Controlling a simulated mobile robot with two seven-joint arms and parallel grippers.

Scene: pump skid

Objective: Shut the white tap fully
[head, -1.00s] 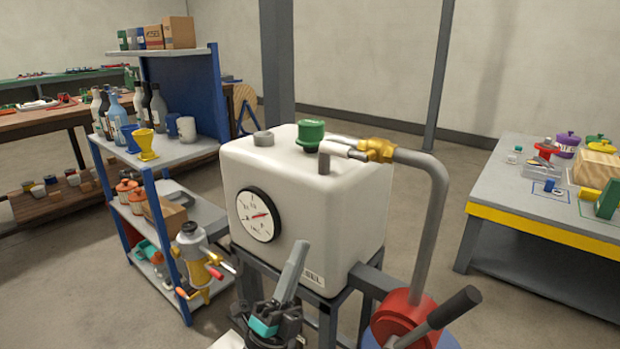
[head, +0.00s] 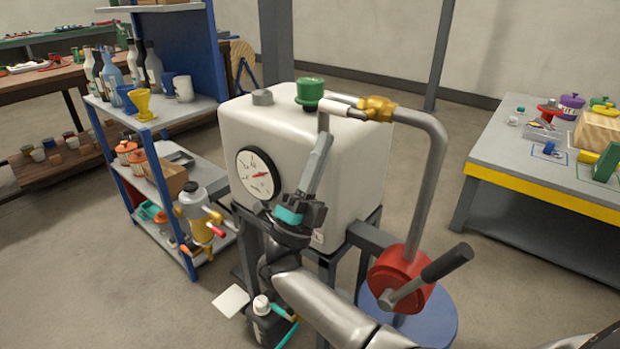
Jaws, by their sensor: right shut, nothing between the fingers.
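The white tap (head: 336,108) sits on the pipe above the white tank's top, beside a brass fitting (head: 377,108). Its handle seems to lie along the pipe; its exact setting is too small to tell. My right gripper (head: 325,140) is shut and empty. It points upward in front of the tank, its fingertips just below the downturned pipe end by the tap. I cannot tell whether they touch it. My left gripper is not in view.
The white tank (head: 370,165) carries a green cap (head: 310,92) and a dial gauge (head: 256,173). A red pump (head: 398,272) with a black-gripped lever stands at right. A blue shelf (head: 205,115) is left; a workbench (head: 487,160) is far right.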

